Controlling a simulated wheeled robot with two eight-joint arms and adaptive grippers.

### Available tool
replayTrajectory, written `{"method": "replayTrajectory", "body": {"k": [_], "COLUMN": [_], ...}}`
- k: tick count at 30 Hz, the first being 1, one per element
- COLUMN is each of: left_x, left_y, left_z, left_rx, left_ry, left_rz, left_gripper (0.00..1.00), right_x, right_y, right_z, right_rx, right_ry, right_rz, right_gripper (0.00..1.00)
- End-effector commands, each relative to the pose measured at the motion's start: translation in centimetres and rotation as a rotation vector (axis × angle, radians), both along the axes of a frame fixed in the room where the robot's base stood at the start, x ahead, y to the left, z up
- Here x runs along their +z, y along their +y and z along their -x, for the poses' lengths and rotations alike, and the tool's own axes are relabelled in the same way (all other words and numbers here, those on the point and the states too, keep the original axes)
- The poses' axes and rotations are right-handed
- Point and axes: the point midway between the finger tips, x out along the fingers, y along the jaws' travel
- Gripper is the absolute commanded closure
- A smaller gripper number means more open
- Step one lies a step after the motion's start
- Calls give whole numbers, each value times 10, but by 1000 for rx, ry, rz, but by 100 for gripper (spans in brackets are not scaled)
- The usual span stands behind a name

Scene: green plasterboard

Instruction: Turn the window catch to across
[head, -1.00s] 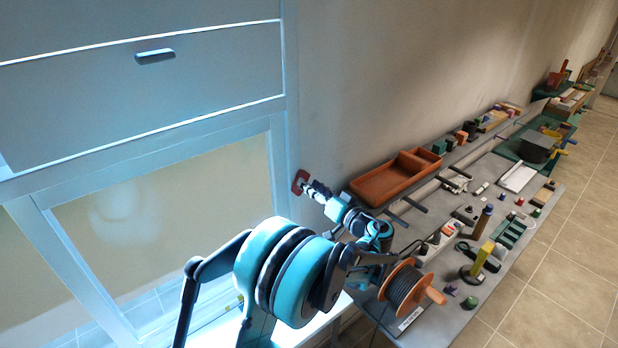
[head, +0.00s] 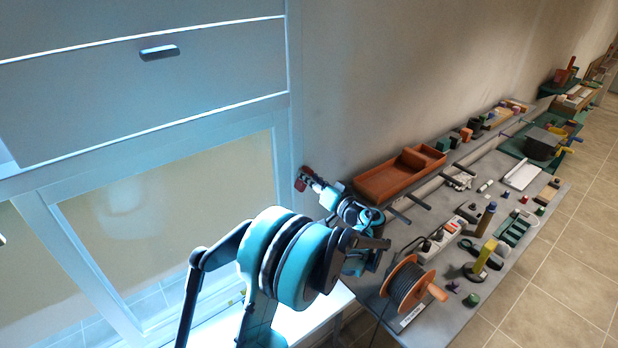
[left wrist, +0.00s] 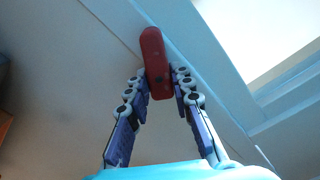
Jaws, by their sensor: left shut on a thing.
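The window catch is a small red handle (head: 300,184) at the right edge of the pale blue window frame (head: 284,100) in the head view. My left gripper (head: 306,176) reaches it from the lower right and is shut on it. In the left wrist view the red catch (left wrist: 154,55) is a rounded bar, nearly upright in the picture, leaning slightly. The fingertips of my left gripper (left wrist: 160,82) press on its two long sides near its lower end. The catch's mount is hidden behind it. My right gripper is not in view.
A grey bench (head: 410,240) on the right holds an orange tray (head: 385,182), a cable reel (head: 405,288) and several small items. The window's upper panel has a slot handle (head: 160,52). Tiled floor (head: 560,260) is clear at the right.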

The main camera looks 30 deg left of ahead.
Motion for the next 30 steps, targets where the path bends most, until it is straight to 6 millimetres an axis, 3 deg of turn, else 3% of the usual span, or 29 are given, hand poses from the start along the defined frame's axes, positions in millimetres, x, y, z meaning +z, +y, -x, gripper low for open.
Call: {"method": "replayTrajectory", "body": {"k": [11, 30], "left_x": [-3, -6], "left_y": [0, -1], "left_z": [0, -2], "left_rx": [1, 1], "left_ry": [149, 689], "left_rz": [-61, -284], "left_gripper": [100, 100], "right_x": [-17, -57], "right_y": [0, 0], "right_z": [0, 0], "right_rx": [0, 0], "right_ry": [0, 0], "right_rz": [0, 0], "right_gripper": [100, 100]}}
